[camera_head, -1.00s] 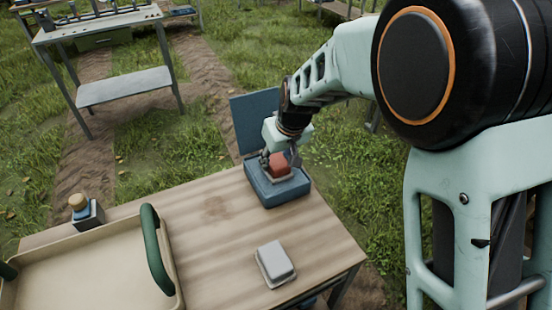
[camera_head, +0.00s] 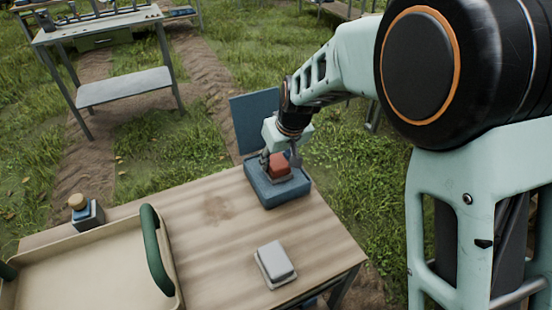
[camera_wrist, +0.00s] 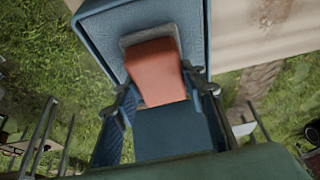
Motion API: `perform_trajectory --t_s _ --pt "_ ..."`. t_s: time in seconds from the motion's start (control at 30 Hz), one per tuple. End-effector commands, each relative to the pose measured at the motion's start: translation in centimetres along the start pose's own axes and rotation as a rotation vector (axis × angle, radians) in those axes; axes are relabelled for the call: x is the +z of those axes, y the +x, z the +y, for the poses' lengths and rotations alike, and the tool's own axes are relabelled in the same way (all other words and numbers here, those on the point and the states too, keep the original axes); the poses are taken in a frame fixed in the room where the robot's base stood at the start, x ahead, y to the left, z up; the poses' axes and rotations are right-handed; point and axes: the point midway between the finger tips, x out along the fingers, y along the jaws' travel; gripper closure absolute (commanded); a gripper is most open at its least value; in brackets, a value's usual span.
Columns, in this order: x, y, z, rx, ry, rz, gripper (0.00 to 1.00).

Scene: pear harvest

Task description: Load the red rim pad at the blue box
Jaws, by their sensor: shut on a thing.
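The blue box (camera_head: 262,190) stands at the far edge of the wooden table with its lid (camera_head: 253,121) raised behind it. My gripper (camera_head: 280,162) is over the box, shut on the red pad (camera_head: 280,170), which has a grey layer at its edge. In the wrist view the red pad (camera_wrist: 158,78) sits between the two fingers (camera_wrist: 164,90), its grey edge (camera_wrist: 148,36) against or just above the blue box's textured surface (camera_wrist: 108,42). I cannot tell whether the pad presses on the box.
A light grey block (camera_head: 275,262) lies near the table's front right. A beige tray (camera_head: 95,237) with green handles is at the left, beside a small dark bottle with a tan top (camera_head: 85,210). The middle of the wooden table (camera_head: 215,235) is clear.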

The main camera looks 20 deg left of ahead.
Motion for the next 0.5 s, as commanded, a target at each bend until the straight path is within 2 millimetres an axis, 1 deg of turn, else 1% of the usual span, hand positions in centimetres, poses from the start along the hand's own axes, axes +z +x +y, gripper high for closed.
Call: perform_trajectory --t_s 0.5 --pt "-1.7 -4.0 0.0 0.000 0.000 0.002 0.81"
